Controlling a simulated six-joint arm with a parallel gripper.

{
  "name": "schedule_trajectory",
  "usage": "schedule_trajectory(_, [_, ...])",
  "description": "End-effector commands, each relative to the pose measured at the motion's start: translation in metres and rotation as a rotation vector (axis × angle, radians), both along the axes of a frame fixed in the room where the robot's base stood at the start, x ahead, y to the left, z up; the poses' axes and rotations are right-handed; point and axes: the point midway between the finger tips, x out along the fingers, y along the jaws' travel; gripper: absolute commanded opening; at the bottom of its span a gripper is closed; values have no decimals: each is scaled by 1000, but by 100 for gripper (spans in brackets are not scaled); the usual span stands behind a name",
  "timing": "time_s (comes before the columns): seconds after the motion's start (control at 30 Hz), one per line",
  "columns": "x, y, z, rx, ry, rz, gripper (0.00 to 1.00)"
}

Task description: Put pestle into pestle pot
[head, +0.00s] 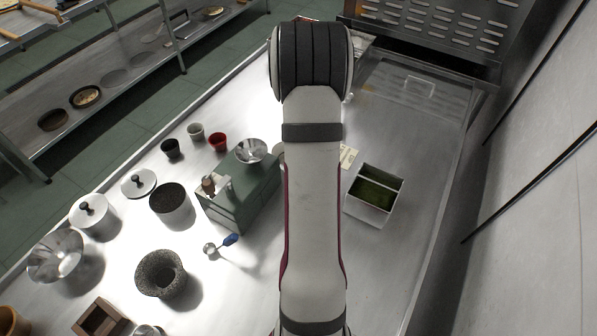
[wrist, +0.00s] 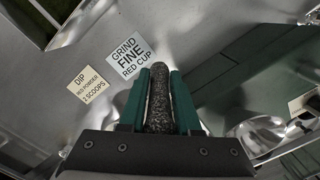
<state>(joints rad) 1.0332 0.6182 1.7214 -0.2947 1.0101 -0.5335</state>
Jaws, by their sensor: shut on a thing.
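My gripper (wrist: 159,76) has green fingers and is shut on the pestle (wrist: 158,97), a dark speckled stone rod, in the wrist view. The pestle lies lengthwise between the fingers, its rounded end showing past the fingertips. The part near the palm is hidden. In the head view my arm hides the gripper and pestle. The pestle pot (head: 148,284), a rough dark stone mortar, stands upright on the metal counter at the lower left of the head view. It is well left of my arm and does not show in the wrist view.
A green box (head: 243,203) stands between the pot and my arm, with a steel bowl (head: 250,151) at its far end. A blue-handled scoop (head: 229,240) lies near the pot. A dark pot (head: 172,208), red cup (head: 217,142) and compartment tray (head: 372,213) also stand on the counter.

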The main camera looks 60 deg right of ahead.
Motion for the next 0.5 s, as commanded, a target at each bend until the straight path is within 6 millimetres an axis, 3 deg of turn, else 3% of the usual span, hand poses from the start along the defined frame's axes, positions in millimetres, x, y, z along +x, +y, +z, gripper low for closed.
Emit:
schedule_trajectory(0.23, [7, 1, -39, 1, 1, 0, 0])
schedule_trajectory(0.5, [7, 0, -44, 0, 0, 0, 0])
